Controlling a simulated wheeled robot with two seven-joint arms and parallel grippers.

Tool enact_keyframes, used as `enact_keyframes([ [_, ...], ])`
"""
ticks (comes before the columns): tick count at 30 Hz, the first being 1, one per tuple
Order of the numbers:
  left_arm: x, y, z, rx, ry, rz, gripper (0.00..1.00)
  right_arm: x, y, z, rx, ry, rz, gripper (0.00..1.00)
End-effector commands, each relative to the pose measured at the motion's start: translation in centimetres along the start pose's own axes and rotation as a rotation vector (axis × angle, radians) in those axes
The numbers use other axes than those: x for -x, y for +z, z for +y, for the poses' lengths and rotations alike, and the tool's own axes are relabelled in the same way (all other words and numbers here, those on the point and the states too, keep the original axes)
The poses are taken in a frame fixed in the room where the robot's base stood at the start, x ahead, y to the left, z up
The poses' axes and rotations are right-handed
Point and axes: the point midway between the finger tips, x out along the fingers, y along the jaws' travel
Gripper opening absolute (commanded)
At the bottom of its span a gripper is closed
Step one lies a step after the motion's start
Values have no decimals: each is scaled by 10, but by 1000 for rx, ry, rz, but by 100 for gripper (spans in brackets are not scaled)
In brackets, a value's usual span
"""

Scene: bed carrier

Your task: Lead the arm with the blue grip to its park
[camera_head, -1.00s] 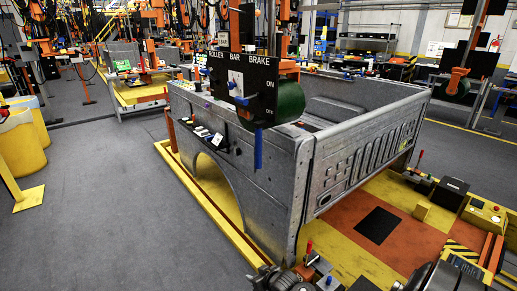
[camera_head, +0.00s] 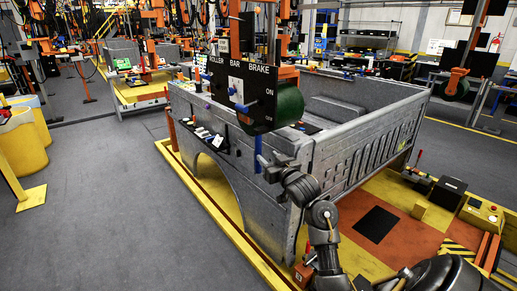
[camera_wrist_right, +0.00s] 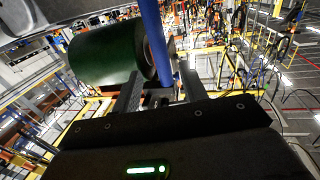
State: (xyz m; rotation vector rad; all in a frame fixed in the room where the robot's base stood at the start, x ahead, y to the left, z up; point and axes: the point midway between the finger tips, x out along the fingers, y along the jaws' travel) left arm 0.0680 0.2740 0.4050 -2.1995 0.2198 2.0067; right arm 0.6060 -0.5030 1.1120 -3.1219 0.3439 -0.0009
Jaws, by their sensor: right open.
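The hanging arm carries a black panel (camera_head: 262,92) marked ROLLER, BAR and BRAKE, with a green roller (camera_head: 287,106) behind it. Its blue grip (camera_head: 258,147) hangs upright below the panel, beside the grey truck bed. My right gripper (camera_head: 268,166) is at the lower end of the grip. In the right wrist view the blue grip (camera_wrist_right: 153,42) comes down between the two open fingers (camera_wrist_right: 158,90), with the green roller (camera_wrist_right: 105,52) close on the left. I cannot tell whether a finger touches the grip. My left gripper is not in view. No park is clearly identifiable.
The grey truck bed (camera_head: 365,148) stands right behind the grip, on a yellow-edged carrier. Small tools lie on its near side ledge. A yellow control box (camera_head: 483,212) is at the right. Yellow bins (camera_head: 22,140) stand at the left, with open grey floor between.

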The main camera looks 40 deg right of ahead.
Motion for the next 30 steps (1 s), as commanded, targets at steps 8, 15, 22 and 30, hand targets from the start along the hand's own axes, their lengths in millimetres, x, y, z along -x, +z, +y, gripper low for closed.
enact_keyframes([
  [8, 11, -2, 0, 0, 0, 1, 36, -53, -2, -1, -2, -2, -1, 43],
  [15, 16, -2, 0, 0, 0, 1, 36, -77, 0, -1, -1, -1, -1, 43],
  [22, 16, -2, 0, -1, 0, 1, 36, -81, 0, -1, 1, -1, 0, 43],
  [30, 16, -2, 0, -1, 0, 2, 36, -81, 0, 0, 1, -1, 0, 23],
])
